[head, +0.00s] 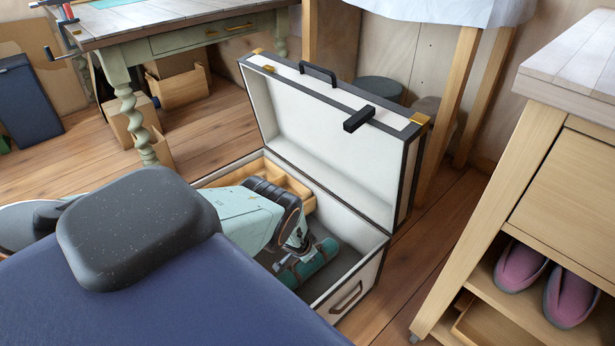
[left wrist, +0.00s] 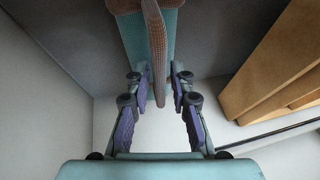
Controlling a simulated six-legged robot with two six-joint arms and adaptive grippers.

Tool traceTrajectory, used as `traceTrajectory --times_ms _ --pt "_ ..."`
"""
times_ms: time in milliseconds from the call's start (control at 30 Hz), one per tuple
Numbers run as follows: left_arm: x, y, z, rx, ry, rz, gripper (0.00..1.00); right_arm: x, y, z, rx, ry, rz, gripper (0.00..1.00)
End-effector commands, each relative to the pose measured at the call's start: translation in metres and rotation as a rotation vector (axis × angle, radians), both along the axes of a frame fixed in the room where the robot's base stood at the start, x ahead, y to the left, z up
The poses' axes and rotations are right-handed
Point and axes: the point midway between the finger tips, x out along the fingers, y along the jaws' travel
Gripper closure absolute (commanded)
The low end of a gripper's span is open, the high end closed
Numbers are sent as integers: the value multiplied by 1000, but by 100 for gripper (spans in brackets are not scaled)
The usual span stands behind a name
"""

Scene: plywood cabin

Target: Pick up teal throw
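The teal throw (head: 312,261) is a roll with brown straps, lying in the open white trunk (head: 356,299). My left gripper (head: 294,251) is down in the trunk over the roll. In the left wrist view, the teal throw (left wrist: 131,38) runs away at the top. Its brown strap or handle (left wrist: 158,55) stands up between the two fingers of my left gripper (left wrist: 160,88). The fingers are apart, one on each side of the strap, with narrow gaps; firm contact does not show. My right gripper is not in view.
The trunk's raised lid (head: 330,140) stands behind the arm. A wooden tray (head: 290,183) sits inside the trunk at the back left. A wooden cabinet (head: 565,190) with pink shoes (head: 570,293) is at the right. A green-legged table (head: 190,38) stands behind. Floor is bare between trunk and cabinet.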

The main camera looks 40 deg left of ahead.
Motion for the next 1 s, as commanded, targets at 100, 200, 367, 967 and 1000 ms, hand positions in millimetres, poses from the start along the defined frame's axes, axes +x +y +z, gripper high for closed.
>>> traceTrajectory --times_ms 100,200,367,967,1000 --pt "0 0 -2 1 0 -2 78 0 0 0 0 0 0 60" --pt "0 0 -3 1 -1 -2 78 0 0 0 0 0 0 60" --pt "0 0 -3 -1 0 0 87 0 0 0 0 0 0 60" --pt "-1 -1 -4 -2 1 -1 100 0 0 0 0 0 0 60" --pt "-1 -1 -4 -2 1 -1 100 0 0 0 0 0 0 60"
